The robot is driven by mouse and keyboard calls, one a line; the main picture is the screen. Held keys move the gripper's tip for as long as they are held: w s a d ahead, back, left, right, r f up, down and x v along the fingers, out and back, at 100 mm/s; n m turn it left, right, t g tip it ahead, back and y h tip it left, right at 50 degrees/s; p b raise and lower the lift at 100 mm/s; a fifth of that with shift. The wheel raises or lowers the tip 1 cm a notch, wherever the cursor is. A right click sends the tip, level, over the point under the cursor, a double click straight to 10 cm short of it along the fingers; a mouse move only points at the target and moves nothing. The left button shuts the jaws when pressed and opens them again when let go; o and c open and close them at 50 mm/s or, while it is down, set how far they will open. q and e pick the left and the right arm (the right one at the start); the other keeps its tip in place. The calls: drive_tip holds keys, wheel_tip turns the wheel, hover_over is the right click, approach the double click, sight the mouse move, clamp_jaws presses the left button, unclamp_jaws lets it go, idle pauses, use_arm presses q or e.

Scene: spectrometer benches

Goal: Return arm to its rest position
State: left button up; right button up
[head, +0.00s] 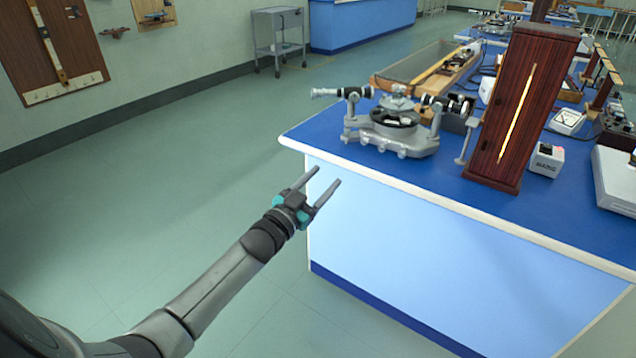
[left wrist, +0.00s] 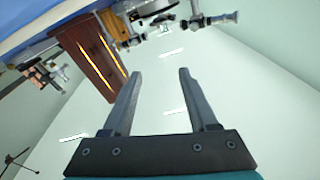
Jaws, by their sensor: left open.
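My left gripper (head: 322,188) is open and empty in the head view. It is stretched out in front of the near left corner of the blue bench (head: 440,178), apart from it. In the left wrist view its two fingers (left wrist: 158,100) stand apart with nothing between them. My left arm reaches in from the lower left. My right gripper is in neither view.
A grey spectrometer (head: 395,125) stands near the bench's left corner. Right of it is a tall dark wooden lamp housing (head: 520,105) with a glowing slit, then a small white box (head: 546,160). A grey trolley (head: 279,38) stands by the wall. The floor on the left is clear.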

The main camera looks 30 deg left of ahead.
use_arm(q)
drive_tip(key=s+d+f+n+g+y, duration=0.1)
drive_tip(key=s+f+g, duration=0.2)
drive_tip(key=s+f, duration=0.55)
drive_tip(key=s+d+f+g, duration=0.1)
drive_tip(key=s+f+g, duration=0.25)
drive_tip(key=f, duration=1.05)
drive_tip(key=s+d+f+n+g+y, duration=0.1)
drive_tip(key=s+f+g, duration=0.2)
drive_tip(key=s+f, duration=0.6)
drive_tip(key=s+d+f+g, duration=0.2)
drive_tip(key=s+f, duration=0.3)
drive_tip(key=s, duration=0.4)
drive_tip(key=s+d+f+g, duration=0.2)
drive_tip(key=s+f, duration=0.3)
drive_tip(key=s, duration=0.5)
drive_tip(key=s+d+f+g, duration=0.2)
drive_tip(key=s+f+g, duration=0.2)
drive_tip(key=s, duration=0.5)
wheel_tip(320, 180, down, 2)
drive_tip(key=shift+s+d+f+m, duration=0.1)
drive_tip(key=shift+s+d+m, duration=0.1)
drive_tip(key=shift+d+m, duration=0.15)
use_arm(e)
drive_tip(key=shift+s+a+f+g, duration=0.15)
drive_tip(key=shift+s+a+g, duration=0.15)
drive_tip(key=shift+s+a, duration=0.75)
use_arm(q)
drive_tip(key=shift+w, duration=0.1)
